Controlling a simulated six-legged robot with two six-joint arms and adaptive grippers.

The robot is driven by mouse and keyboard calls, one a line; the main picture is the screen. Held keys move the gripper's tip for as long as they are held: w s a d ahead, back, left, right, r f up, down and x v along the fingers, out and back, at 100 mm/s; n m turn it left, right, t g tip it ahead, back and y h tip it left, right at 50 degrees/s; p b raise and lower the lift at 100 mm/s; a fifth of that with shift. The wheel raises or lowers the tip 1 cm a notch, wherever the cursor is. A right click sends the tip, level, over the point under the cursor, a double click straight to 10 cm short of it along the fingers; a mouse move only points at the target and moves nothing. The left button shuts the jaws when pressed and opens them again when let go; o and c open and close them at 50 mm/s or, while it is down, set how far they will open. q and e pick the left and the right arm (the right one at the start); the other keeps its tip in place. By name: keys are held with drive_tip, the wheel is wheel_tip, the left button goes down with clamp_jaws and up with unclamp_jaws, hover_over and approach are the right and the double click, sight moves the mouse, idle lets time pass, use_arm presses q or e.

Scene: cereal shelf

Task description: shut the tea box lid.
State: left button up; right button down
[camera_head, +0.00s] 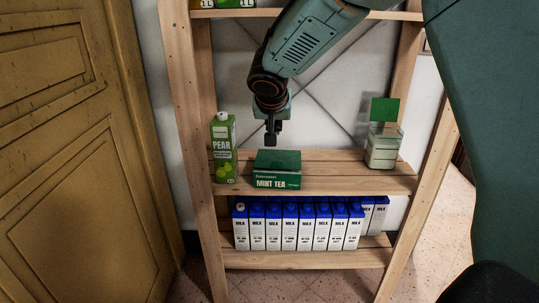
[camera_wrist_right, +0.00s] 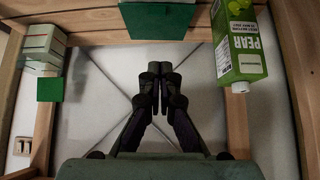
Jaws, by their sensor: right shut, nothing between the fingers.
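The dark green tea box (camera_head: 277,181), marked MINT TEA, stands on the middle shelf board. Its plain green lid (camera_head: 278,159) lies over the top and looks down; I cannot tell if a small gap is left. In the right wrist view the lid (camera_wrist_right: 158,20) shows at the top edge, cut off by the frame. My right gripper (camera_head: 271,138) points down above the back edge of the box, apart from it. In the right wrist view its fingers (camera_wrist_right: 160,88) are together and empty. My left gripper is not in view.
A green PEAR carton (camera_head: 223,150) stands close left of the tea box. A clear container (camera_head: 383,150) with an upright green panel (camera_head: 385,110) stands at the right. Several milk cartons (camera_head: 290,228) fill the lower shelf. Wooden posts bound the shelf; board right of the box is free.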

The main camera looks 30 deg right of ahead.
drive_tip(key=s+a+f+b+x, duration=0.1)
drive_tip(key=s+f+b+x, duration=0.1)
drive_tip(key=x, duration=1)
drive_tip(key=shift+w+f, duration=0.2)
drive_tip(key=shift+f, duration=0.05)
